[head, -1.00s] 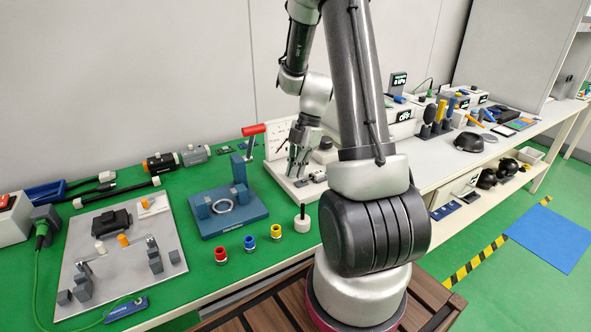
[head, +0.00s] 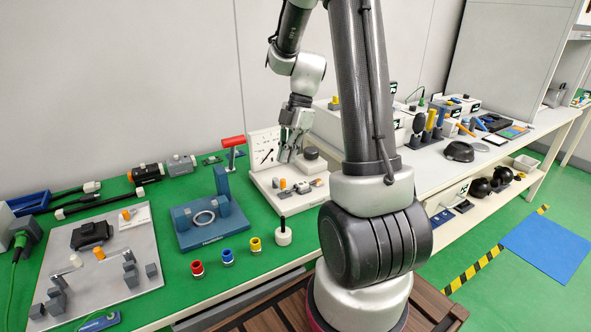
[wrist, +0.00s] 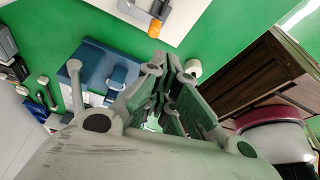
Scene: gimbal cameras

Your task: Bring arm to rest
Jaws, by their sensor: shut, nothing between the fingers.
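My gripper (head: 289,150) hangs from my raised arm in the head view, in front of the white panel board on the green bench. It is shut and empty, with its fingers pointing down above the board's base. In the wrist view the fingers of my gripper (wrist: 178,75) come together over the green bench top, with nothing between them.
A blue fixture (head: 207,222) with a metal ring stands left of my gripper.

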